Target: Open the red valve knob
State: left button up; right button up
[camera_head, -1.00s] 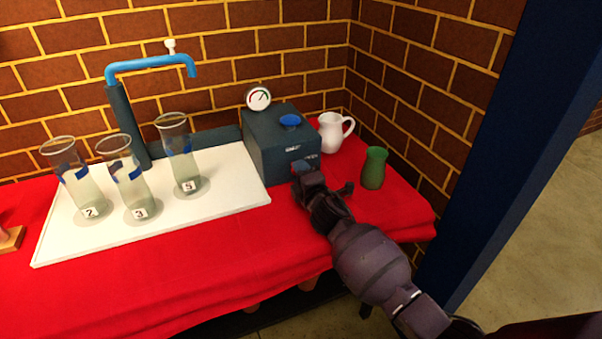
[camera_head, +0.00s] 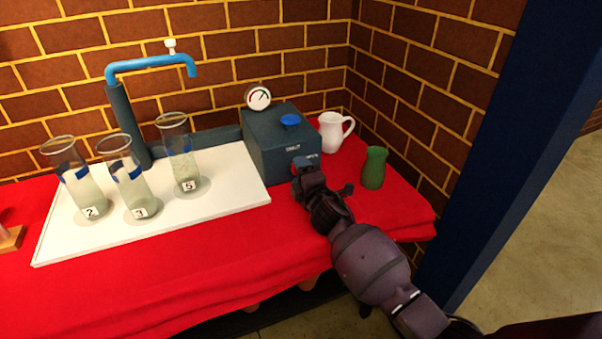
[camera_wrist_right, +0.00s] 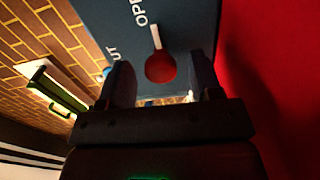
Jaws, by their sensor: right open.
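The red valve knob (camera_wrist_right: 160,67) shows in the right wrist view as a round red disc on the front face of the dark blue box (camera_wrist_right: 185,20). A white pointer mark beside it runs towards the lettering, which is partly cut off. My right gripper (camera_wrist_right: 160,80) is open, with one finger on each side of the knob. I cannot tell whether the fingers touch it. In the head view my right gripper (camera_head: 303,168) is at the lower front of the blue box (camera_head: 270,155) and largely hides the knob. My left gripper is not in view.
A blue knob (camera_head: 290,120) and a gauge (camera_head: 258,98) are at the top of the box. Glass cylinders (camera_head: 128,175) stand on a white board (camera_head: 230,200) beneath a blue tap (camera_head: 150,63).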

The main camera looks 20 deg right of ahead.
jog(key=shift+s, duration=0.1)
jog(key=shift+s, duration=0.35)
jog(key=s+p, duration=0.1)
jog(key=s, duration=0.3)
jog(key=s+p, duration=0.1)
jog(key=s, duration=0.3)
jog(key=shift+s+d+r, duration=0.1)
jog(key=shift+s+d, duration=0.1)
jog(key=shift+s, duration=0.75)
